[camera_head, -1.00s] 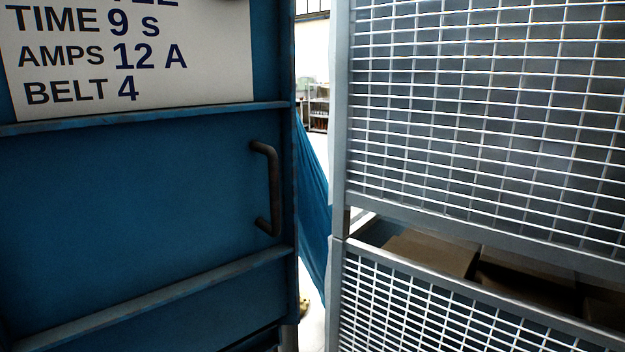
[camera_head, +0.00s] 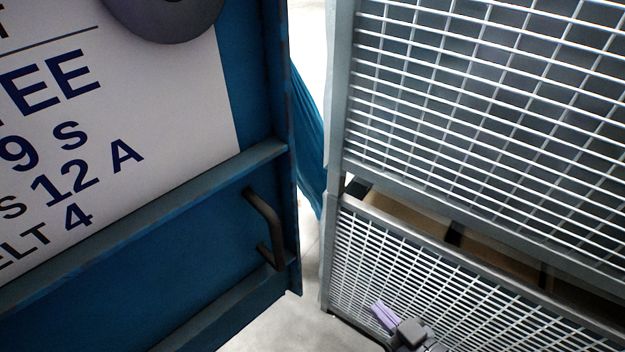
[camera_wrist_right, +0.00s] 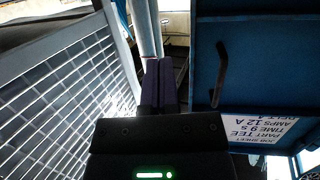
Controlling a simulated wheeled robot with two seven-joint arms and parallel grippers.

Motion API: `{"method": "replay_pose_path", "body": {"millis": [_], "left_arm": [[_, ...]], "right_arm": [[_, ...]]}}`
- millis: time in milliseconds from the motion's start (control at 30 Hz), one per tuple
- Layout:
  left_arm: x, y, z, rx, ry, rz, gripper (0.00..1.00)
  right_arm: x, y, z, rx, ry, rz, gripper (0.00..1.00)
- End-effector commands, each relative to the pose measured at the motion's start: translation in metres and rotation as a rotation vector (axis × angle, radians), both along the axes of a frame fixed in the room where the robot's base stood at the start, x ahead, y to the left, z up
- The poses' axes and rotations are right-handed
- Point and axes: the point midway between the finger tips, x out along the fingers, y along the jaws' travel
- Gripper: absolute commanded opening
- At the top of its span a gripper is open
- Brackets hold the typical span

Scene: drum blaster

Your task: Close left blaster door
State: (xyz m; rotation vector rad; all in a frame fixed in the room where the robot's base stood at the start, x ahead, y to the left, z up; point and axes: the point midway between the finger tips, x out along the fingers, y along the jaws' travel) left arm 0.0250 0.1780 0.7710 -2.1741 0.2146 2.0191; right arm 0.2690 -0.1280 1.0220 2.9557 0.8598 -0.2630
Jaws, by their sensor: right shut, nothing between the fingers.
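The blue blaster door (camera_head: 210,230) fills the left of the head view, with a white job sheet on it. Its dark bar handle (camera_head: 267,230) is near the door's right edge. In the right wrist view the door (camera_wrist_right: 255,45) is on the right with its handle (camera_wrist_right: 219,72). My right gripper (camera_head: 378,308) is low in the head view, in front of the mesh cage and to the right of the handle, apart from it. Its purple fingers (camera_wrist_right: 159,82) are together and empty in the wrist view. My left gripper is not in view.
A grey wire mesh cage (camera_head: 336,130) holding brown boxes (camera_head: 405,214) stands on the right, close to my right arm. A narrow gap with floor (camera_head: 308,285) lies between door edge and cage. A blue curtain (camera_head: 308,135) hangs behind the gap.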

Motion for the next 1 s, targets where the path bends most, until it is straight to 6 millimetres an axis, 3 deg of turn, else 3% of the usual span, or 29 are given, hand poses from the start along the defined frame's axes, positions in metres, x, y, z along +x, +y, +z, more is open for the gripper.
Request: {"method": "replay_pose_path", "body": {"millis": [33, 100, 200, 367, 800, 1000], "left_arm": [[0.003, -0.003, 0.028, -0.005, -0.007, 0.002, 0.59], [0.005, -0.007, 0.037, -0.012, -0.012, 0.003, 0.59], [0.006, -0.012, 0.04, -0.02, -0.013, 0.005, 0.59], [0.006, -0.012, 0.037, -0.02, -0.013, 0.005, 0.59], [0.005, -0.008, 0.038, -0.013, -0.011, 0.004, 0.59], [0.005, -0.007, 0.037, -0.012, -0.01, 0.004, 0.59]], "right_arm": [[0.0, 0.01, 0.048, 0.035, -0.052, 0.052, 0.0], [-0.002, 0.021, 0.079, 0.079, -0.105, 0.112, 0.0], [-0.004, 0.029, 0.096, 0.108, -0.139, 0.154, 0.0], [0.01, 0.042, 0.095, 0.112, -0.145, 0.158, 0.0], [0.08, 0.104, 0.094, 0.111, -0.142, 0.154, 0.0], [0.097, 0.119, 0.093, 0.109, -0.141, 0.155, 0.0]]}}
